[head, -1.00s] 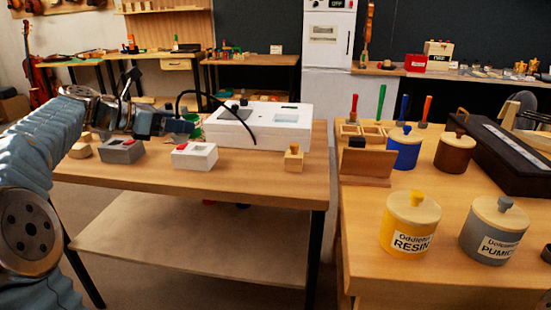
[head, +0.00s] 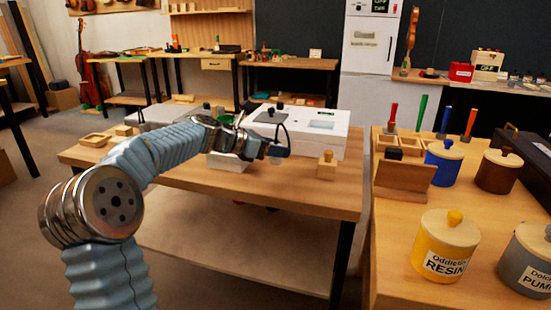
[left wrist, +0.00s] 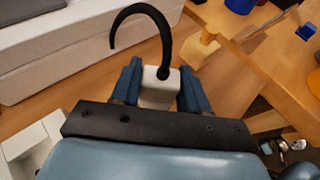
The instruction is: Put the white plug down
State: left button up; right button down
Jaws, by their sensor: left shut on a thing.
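The white plug (left wrist: 157,88) is between the two blue fingers of my left gripper (left wrist: 155,82) in the left wrist view, and the gripper is shut on it. A black cord (left wrist: 160,20) curves up from the plug. In the head view my left gripper (head: 275,153) is over the wooden bench (head: 285,195), just right of the small white block (head: 229,163) and left of the small wooden block with a knob (head: 326,168). I cannot tell whether the plug touches the bench. My right gripper is not in view.
A large white box (head: 325,142) stands behind the gripper; it also fills the upper left of the left wrist view (left wrist: 60,55). A right-hand table (head: 395,240) holds jars and a wooden stand (head: 404,180). Bare bench top lies in front of the gripper.

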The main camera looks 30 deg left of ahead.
aim_at(270, 158)
pick_arm(q)
jog(key=shift+f, duration=1.55)
jog(key=shift+f+b, duration=0.15)
jog(key=shift+b, duration=0.15)
jog(key=o, duration=1.1)
jog(key=shift+a+r, duration=0.1)
jog(key=shift+r, duration=0.1)
jog(key=v, duration=1.2)
jog(key=shift+b, duration=0.35)
jog(key=shift+f, duration=0.1)
